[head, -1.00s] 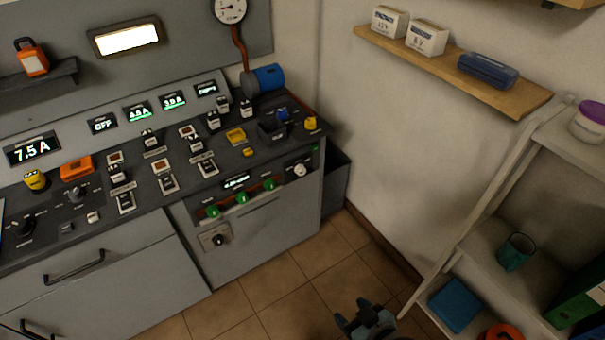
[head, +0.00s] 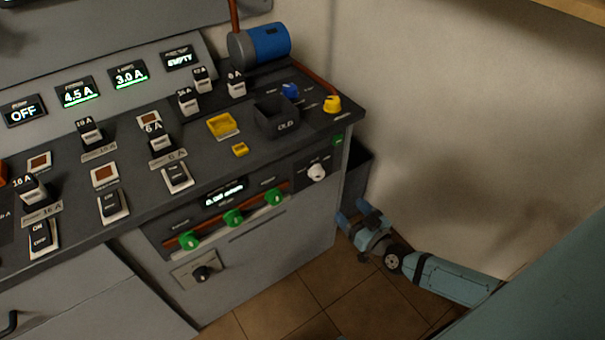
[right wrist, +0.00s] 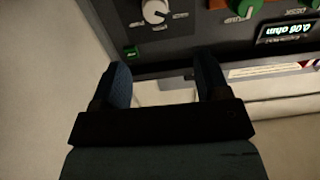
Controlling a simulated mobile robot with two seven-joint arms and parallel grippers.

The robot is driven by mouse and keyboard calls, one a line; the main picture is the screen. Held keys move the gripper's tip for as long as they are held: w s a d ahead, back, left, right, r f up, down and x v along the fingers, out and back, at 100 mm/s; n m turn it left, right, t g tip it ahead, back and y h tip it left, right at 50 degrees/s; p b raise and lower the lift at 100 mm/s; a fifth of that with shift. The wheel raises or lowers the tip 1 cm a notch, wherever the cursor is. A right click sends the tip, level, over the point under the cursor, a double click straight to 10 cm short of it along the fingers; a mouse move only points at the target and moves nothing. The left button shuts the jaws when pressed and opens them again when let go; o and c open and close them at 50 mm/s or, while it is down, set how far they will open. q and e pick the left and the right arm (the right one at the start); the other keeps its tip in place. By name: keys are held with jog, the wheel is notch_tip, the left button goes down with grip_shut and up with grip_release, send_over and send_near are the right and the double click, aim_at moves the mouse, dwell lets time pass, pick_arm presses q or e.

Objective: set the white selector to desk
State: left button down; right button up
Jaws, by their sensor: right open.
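The white selector (head: 317,172) is a round white knob on a dark panel at the right end of the console's front face. Small labels surround it, too small to read in the head view. It also shows upside down at the top of the right wrist view (right wrist: 155,12). My right gripper (head: 354,215) is in front of and to the right of the console, below and right of the selector, apart from it. In the right wrist view its two blue fingers (right wrist: 162,82) are spread with nothing between them. My left gripper is not in view.
Green knobs (head: 233,217) on a copper-coloured bar sit left of the selector, under a small display (head: 224,193). A dark bin (head: 357,165) stands between console and wall. A black knob (head: 203,273) is lower left. Tiled floor (head: 330,295) is clear.

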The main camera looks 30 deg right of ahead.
aim_at(320, 177)
jog(key=w, duration=0.4)
jog(key=w+b, duration=0.1)
jog(key=w, duration=0.4)
jog(key=w+b, duration=0.1)
jog(key=w, duration=0.4)
jog(key=shift+w+a, duration=0.2)
jog(key=shift+a, duration=0.05)
jog(key=c, duration=0.9)
